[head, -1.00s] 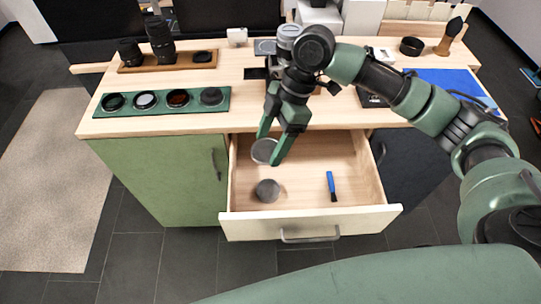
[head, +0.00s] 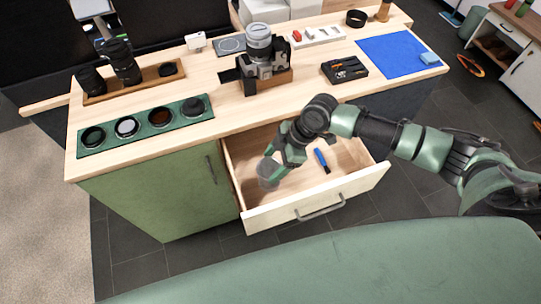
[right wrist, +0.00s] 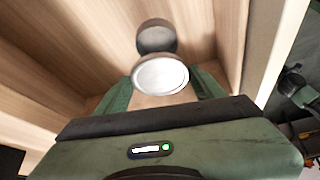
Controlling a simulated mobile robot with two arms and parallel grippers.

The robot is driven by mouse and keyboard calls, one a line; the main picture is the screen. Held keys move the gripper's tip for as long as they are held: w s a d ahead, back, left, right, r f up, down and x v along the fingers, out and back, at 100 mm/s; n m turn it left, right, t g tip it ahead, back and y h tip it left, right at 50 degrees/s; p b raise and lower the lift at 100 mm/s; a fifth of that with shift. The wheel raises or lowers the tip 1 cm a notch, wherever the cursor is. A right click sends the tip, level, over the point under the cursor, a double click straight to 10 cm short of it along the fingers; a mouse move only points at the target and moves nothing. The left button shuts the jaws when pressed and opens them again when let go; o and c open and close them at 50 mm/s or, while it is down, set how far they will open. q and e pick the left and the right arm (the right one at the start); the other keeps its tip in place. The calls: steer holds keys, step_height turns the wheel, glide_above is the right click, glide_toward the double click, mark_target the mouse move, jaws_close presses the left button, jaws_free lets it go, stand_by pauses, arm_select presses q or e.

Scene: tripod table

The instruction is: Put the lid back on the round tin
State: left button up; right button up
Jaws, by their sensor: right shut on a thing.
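The silver round lid (right wrist: 160,75) is between the fingers of my right gripper in the right wrist view, with its bright flat face towards the camera. My right gripper (head: 274,166) is shut on it, low inside the open drawer. The round grey tin (right wrist: 156,36) shows just beyond the lid, which overlaps part of it; I cannot tell whether they touch. In the head view the tin (head: 267,181) is at the left part of the drawer, beside the fingertips, and lid and tin are hard to separate. My left gripper is not in view.
The wooden drawer (head: 345,190) is pulled out and also holds a blue-handled tool (head: 322,160). On the desktop above are a camera (head: 264,60), a green tray of round filters (head: 145,121), a black box (head: 345,69) and a blue mat (head: 390,54).

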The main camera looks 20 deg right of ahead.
steer(key=shift+d+f+b, duration=0.15)
steer(key=shift+f+b, duration=0.55)
steer(key=shift+f, duration=0.15)
step_height(320, 180, down, 2)
steer(key=shift+f+b, duration=0.25)
steer(key=shift+b, duration=1)
steer(key=shift+f, duration=0.3)
steer(key=shift+f+b, duration=0.35)
steer(key=shift+f, duration=0.15)
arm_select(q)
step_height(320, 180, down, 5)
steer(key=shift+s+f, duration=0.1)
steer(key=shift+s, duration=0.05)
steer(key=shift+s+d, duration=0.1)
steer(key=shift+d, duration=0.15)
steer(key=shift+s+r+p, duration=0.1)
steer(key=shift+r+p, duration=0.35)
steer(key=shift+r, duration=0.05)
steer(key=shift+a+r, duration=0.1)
arm_select(e)
steer(key=shift+f, duration=0.1)
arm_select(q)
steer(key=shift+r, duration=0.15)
